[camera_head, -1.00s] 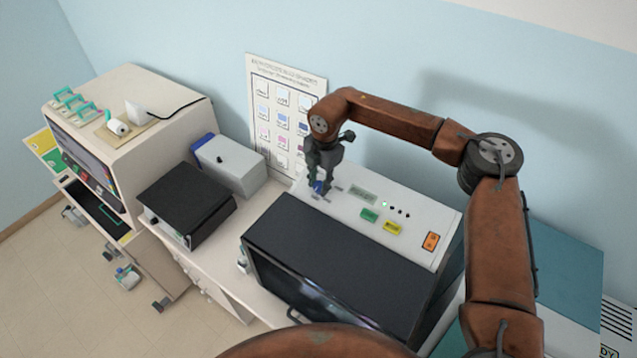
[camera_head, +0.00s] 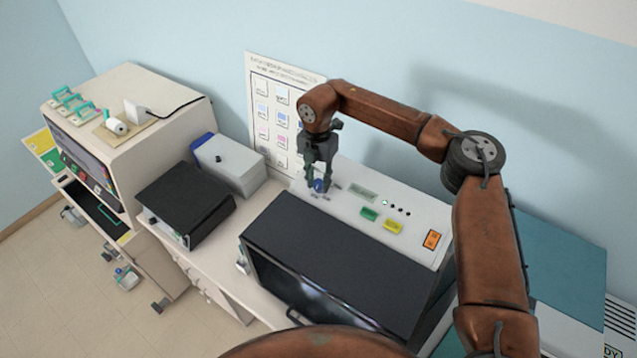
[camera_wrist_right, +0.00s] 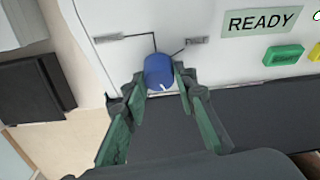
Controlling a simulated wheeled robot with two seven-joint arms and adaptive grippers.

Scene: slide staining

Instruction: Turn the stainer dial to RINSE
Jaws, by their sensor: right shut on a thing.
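The blue stainer dial (camera_head: 319,186) is on the pale top panel of the stainer (camera_head: 300,235), near its left end. In the right wrist view the dial (camera_wrist_right: 158,70) sits between the fingertips, with a white pointer mark on its lower edge, toward the gripper. My right gripper (camera_head: 317,188) is shut on the dial from above; it also shows in the wrist view (camera_wrist_right: 160,84). Small labels with lines stand around the dial, too small to read. The display (camera_wrist_right: 262,21) reads READY. My left gripper is not in view.
Right of the dial are a green button (camera_head: 369,214), a yellow button (camera_head: 393,227) and an orange switch (camera_head: 432,239). A black-topped box (camera_head: 185,200) and a grey box (camera_head: 228,165) stand to the left. A poster (camera_head: 275,95) is behind.

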